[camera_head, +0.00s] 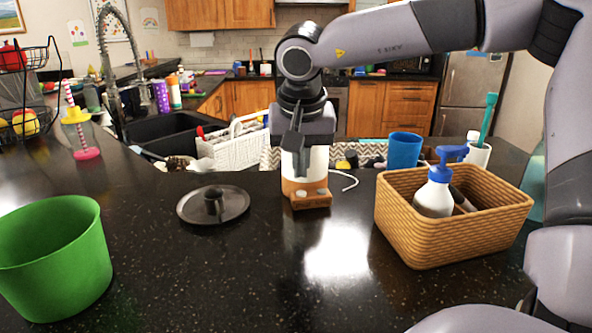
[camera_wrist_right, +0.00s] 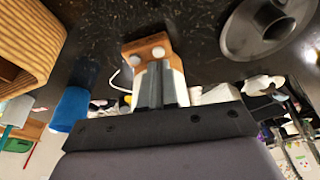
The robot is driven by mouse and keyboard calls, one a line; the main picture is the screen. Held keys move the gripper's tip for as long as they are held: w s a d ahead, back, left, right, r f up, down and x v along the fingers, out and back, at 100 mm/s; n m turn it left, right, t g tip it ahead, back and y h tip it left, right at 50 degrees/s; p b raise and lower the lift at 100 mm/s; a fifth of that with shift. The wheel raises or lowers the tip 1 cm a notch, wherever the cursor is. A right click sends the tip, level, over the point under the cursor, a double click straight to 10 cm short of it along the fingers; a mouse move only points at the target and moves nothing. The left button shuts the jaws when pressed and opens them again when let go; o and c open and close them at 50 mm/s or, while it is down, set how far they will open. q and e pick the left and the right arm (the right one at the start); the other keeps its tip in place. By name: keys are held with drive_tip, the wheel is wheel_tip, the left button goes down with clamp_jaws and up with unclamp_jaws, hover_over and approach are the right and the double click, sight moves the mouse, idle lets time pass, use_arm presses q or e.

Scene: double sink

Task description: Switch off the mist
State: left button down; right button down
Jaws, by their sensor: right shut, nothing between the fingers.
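The mist device (camera_head: 306,188) stands upright on the dark counter, with a white upper body and a brown wooden base. Two pale round buttons show on the front of its base. It also shows in the right wrist view (camera_wrist_right: 147,48), upside down there, with its buttons towards the top. I see no clear mist from it. My right gripper (camera_head: 300,168) is shut and empty, pointing down just in front of the white body and above the buttons. Its dark fingers (camera_wrist_right: 156,72) hide part of the body; I cannot tell whether they touch it. My left gripper is out of view.
A round dark lid (camera_head: 213,204) lies left of the device. A wicker basket (camera_head: 452,228) with a blue-topped pump bottle (camera_head: 436,195) stands to the right. A green bucket (camera_head: 55,258) is at the left. The counter in front of the device is clear.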

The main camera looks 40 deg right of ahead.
drive_tip(key=v, duration=0.2)
drive_tip(key=shift+r, duration=0.4)
idle(0.5)
